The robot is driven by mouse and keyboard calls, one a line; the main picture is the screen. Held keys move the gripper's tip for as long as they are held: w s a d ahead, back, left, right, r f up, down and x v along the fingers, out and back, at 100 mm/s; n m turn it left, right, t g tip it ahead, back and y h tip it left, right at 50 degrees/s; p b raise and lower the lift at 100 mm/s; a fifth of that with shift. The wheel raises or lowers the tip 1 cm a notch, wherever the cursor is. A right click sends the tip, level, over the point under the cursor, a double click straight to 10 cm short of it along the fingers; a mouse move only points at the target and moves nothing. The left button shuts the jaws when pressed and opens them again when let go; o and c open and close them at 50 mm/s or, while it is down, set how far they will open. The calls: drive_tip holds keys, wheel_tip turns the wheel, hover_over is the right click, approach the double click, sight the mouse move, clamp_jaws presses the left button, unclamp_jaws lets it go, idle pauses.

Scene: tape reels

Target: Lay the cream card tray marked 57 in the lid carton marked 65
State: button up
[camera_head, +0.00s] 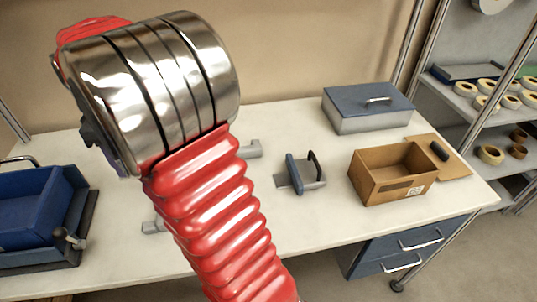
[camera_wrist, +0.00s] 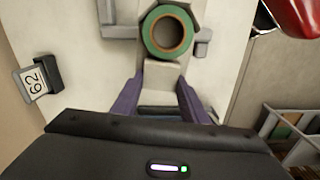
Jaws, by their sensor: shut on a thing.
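In the wrist view, my gripper (camera_wrist: 160,88) has its purple fingers on either side of a pale cream piece (camera_wrist: 163,74), which I take for the cream card tray; no 57 shows on it. A green tape reel (camera_wrist: 148,42) with a tan core lies at the far end of the pale piece, just beyond the fingertips. In the head view, my arm hides the gripper and what it holds. An open brown carton (camera_head: 377,188) stands at the right of the table, with a white label whose number I cannot read. It looks empty.
A blue-grey lidded box (camera_head: 368,108) stands behind the carton, and a brown flap with a black block lies right of it. A blue-grey stand (camera_head: 303,172) is left of the carton. A blue bin (camera_head: 35,205) is far left.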

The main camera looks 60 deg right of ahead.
drive_tip(key=w+a+r+m, duration=0.1)
drive_tip(key=w+a, duration=0.3)
drive_tip(key=a, duration=0.1)
drive_tip(key=w+a+r+m, duration=0.1)
drive_tip(key=w+a, duration=0.4)
drive_tip(key=a, duration=0.1)
drive_tip(key=w+a+r, duration=0.1)
drive_tip(key=w+a, duration=0.3)
drive_tip(key=a, duration=0.1)
drive_tip(key=shift+w+a+m, duration=0.35)
drive_tip(key=shift+w+m, duration=0.05)
